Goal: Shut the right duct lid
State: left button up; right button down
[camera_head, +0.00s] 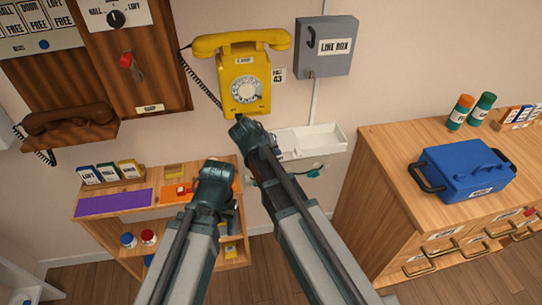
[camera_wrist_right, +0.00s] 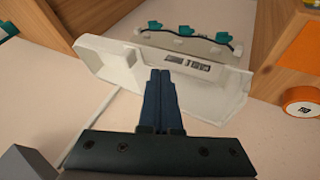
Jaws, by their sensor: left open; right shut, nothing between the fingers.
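A white duct (camera_head: 300,170) runs along the wall below the yellow phone, with teal clips and a cable; it also shows in the right wrist view (camera_wrist_right: 180,40). Its white tray-like lid (camera_head: 318,139) stands open, away from the clips. In the right wrist view, the lid (camera_wrist_right: 115,72) has raised edges and a dark label. My right gripper (camera_head: 238,122) is shut and empty; its fingertips (camera_wrist_right: 160,73) overlap the lid's middle in that view, and contact cannot be told. My left gripper (camera_head: 215,168) is open above the small shelf, its fingers mostly hidden.
The yellow phone (camera_head: 245,75) and a grey link box (camera_head: 326,46) hang above. A small shelf (camera_head: 150,209) with a purple mat (camera_head: 113,201) is at left. A wooden cabinet (camera_head: 385,170) with a blue toolbox (camera_head: 463,172) stands at right. An orange cylinder (camera_wrist_right: 300,98) is near the lid.

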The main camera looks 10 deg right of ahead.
aim_at(294, 154)
jog(key=d+f, duration=0.1)
jog(key=d, duration=0.1)
jog(key=w+d+f+b, duration=0.1)
jog(key=shift+d+f, duration=0.1)
jog(key=shift+d, duration=0.3)
pick_arm(q)
jog(key=shift+f, duration=1.1)
pick_arm(e)
jog(key=shift+w+d, duration=0.1)
jog(key=shift+d, duration=0.65)
jog(key=shift+d, duration=0.1)
pick_arm(q)
jog(key=shift+a, duration=0.1)
pick_arm(e)
jog(key=d, duration=1.8)
jog(key=shift+w+d, duration=0.3)
jog(key=shift+w, duration=0.05)
jog(key=shift+d, duration=0.1)
